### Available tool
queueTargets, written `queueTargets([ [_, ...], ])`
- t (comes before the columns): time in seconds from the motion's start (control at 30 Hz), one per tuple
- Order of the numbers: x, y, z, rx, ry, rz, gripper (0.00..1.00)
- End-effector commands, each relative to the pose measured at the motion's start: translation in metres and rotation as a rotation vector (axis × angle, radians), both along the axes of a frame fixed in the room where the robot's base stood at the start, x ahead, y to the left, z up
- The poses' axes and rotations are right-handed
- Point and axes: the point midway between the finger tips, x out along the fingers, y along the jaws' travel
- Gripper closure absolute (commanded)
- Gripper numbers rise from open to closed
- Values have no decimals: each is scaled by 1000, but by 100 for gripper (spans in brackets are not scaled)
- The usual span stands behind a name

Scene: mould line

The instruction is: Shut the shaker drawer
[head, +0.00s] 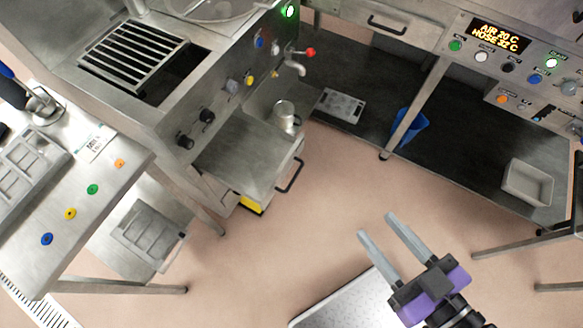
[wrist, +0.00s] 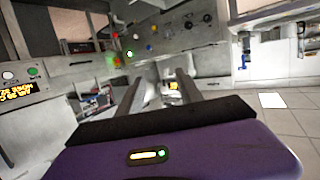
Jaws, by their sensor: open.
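A steel drawer (head: 238,158) stands pulled out of the steel unit on the left, with a black bar handle (head: 291,174) on its front. I take it for the shaker drawer, though no label shows. A metal cup (head: 284,116) stands at its far side, below the tap; I cannot tell whether it rests in the drawer. My gripper (head: 377,225) is open and empty, right of and nearer than the drawer front, clearly apart from the handle. In the wrist view its fingers (wrist: 162,80) point toward the unit, with a small yellow patch (wrist: 174,86) between them.
A yellow piece (head: 250,204) shows under the drawer. A second handled drawer (head: 385,24) at the back looks shut. A low dark shelf (head: 440,140) holds a blue bin (head: 411,127) and a grey tray (head: 527,184). Table legs stand left and right. The floor between is clear.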

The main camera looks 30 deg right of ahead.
Motion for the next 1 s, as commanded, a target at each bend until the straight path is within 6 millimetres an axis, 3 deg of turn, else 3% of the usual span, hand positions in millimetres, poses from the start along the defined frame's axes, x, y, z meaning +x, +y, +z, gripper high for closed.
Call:
queueTargets([
  [0.03, 11, -6, -16, -6, -33, -22, 69],
  [0.13, 35, -27, -43, -15, -98, -85, 89],
  [0.2, 51, -48, -73, 16, -119, -152, 100],
  [0.27, 65, -70, -104, 62, -116, -214, 100],
  [0.5, 113, -150, -244, 386, -36, -426, 100],
  [0.7, 159, -187, -341, 794, 33, -460, 100],
  [0.83, 192, -189, -366, 1091, 58, -353, 100],
  [1.0, 211, -162, -345, 1400, 93, -78, 100],
])
